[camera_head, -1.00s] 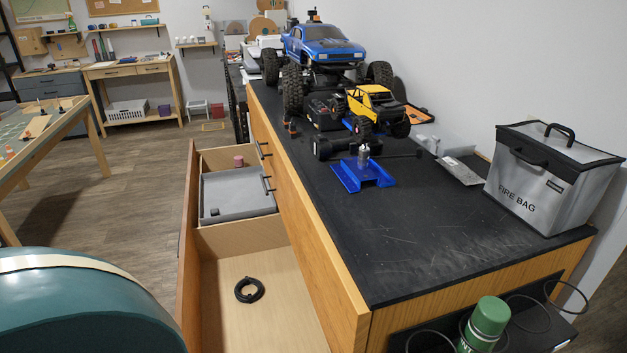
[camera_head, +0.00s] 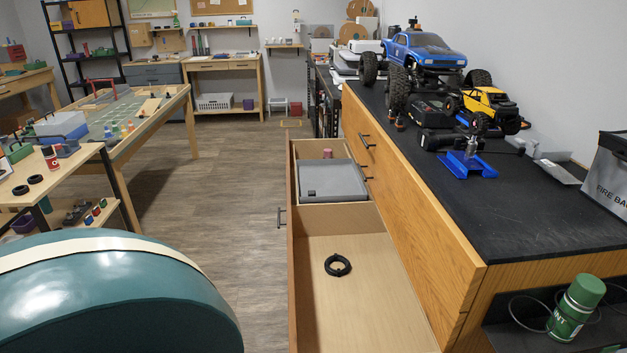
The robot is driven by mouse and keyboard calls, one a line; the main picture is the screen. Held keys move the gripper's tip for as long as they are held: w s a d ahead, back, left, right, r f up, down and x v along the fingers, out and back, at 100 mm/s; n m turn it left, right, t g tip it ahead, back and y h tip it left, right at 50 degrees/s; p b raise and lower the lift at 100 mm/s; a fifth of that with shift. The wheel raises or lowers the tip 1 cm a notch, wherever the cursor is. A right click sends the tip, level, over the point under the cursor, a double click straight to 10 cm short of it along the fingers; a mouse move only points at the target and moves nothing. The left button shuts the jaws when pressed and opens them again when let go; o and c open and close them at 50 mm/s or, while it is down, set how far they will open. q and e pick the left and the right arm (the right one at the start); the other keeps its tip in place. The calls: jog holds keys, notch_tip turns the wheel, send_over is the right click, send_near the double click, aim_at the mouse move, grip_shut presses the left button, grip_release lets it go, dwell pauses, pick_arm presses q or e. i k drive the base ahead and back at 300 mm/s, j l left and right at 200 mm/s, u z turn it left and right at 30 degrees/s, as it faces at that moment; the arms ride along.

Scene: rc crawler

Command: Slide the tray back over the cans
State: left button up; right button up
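A grey tray (camera_head: 333,181) sits in the far compartment of the long open drawer (camera_head: 352,316). A small dark object lies on the tray's near left corner. Behind the tray, a pinkish-red can (camera_head: 327,153) shows in the gap at the drawer's far end. Any other cans are hidden from this view. Neither of my grippers is in view.
A black ring (camera_head: 337,265) lies in the drawer's near compartment. The black worktop (camera_head: 430,157) carries a blue truck (camera_head: 423,50), a yellow crawler (camera_head: 489,102) and a blue stand (camera_head: 467,164). A green can (camera_head: 576,307) is at the cabinet's near end. The floor left of the drawer is clear.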

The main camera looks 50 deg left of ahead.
aim_at(323, 180)
jog(key=u, duration=1.5)
jog(key=i+l, duration=0.2)
jog(key=l, duration=0.15)
jog(key=i+l+u, duration=0.15)
jog(key=l, duration=0.2)
jog(key=k+u, duration=0.1)
jog(key=k, duration=0.35)
jog(key=u, duration=1.55)
jog(key=i+j+u, duration=0.25)
jog(key=i, duration=0.4)
jog(key=i+u, duration=0.25)
jog(key=i, duration=0.4)
jog(key=i+l+z, duration=0.1)
jog(key=i+z, duration=0.6)
jog(key=z, duration=0.15)
jog(key=i+j+z, duration=0.15)
jog(key=i+z, duration=0.3)
jog(key=i+l+z, duration=0.1)
jog(key=i+z, duration=0.35)
jog(key=i, duration=0.95)
